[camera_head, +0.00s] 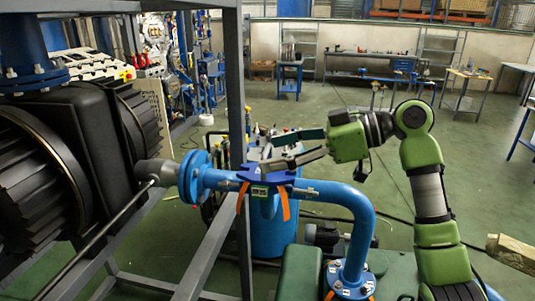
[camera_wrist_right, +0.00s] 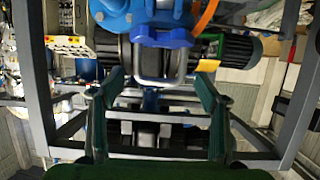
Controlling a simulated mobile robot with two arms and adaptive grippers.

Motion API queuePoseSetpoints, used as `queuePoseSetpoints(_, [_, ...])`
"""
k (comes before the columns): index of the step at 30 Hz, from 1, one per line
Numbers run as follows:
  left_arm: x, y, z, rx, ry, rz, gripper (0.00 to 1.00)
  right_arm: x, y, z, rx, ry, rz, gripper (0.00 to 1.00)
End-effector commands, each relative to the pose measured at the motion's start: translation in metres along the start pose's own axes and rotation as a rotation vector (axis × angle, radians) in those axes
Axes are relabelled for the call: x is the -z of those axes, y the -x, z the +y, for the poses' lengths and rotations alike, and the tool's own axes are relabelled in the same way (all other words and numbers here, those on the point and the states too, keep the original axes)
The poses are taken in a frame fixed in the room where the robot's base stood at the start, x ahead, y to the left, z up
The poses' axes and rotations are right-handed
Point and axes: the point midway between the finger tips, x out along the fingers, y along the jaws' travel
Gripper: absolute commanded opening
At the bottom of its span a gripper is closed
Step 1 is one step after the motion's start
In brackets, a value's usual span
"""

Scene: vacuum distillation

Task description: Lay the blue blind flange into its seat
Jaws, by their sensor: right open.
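A dark blue flange-like plate (camera_head: 264,177), which looks like the blind flange, sits at the top of the blue pipe (camera_head: 330,192). It also shows at the top of the right wrist view (camera_wrist_right: 165,39), with a grey U-shaped part just below it. Whether it lies fully in its seat I cannot tell; the seat is hidden. My right gripper (camera_head: 290,148) is open and empty, above and slightly right of the plate in the head view, with its fingers pointing left. In the wrist view its fingers (camera_wrist_right: 160,80) are spread apart, with the plate beyond them. My left gripper is out of view.
Orange straps (camera_head: 284,203) hang beside the plate. A grey steel frame post (camera_head: 238,100) and a black ribbed machine (camera_head: 90,150) stand to the left. A blue drum (camera_head: 275,232) stands behind the pipe. The floor (camera_head: 470,125) at the right is largely open.

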Motion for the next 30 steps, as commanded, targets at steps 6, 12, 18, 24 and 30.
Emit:
queuePoseSetpoints(6, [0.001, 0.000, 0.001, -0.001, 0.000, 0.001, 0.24, 0.000, 0.050, 0.001, -0.005, 0.002, -0.001, 0.69])
queuePoseSetpoints(12, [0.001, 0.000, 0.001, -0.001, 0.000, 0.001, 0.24, 0.001, 0.083, 0.000, -0.004, 0.003, 0.001, 0.69])
queuePoseSetpoints(18, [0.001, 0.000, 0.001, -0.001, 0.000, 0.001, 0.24, 0.001, 0.095, 0.000, -0.001, 0.003, 0.002, 0.69])
queuePoseSetpoints(24, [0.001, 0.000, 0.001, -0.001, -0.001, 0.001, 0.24, 0.001, 0.095, 0.000, -0.001, 0.003, 0.002, 0.69])
queuePoseSetpoints(30, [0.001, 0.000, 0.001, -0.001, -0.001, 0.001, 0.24, 0.001, 0.095, 0.000, -0.001, 0.003, 0.003, 0.69])
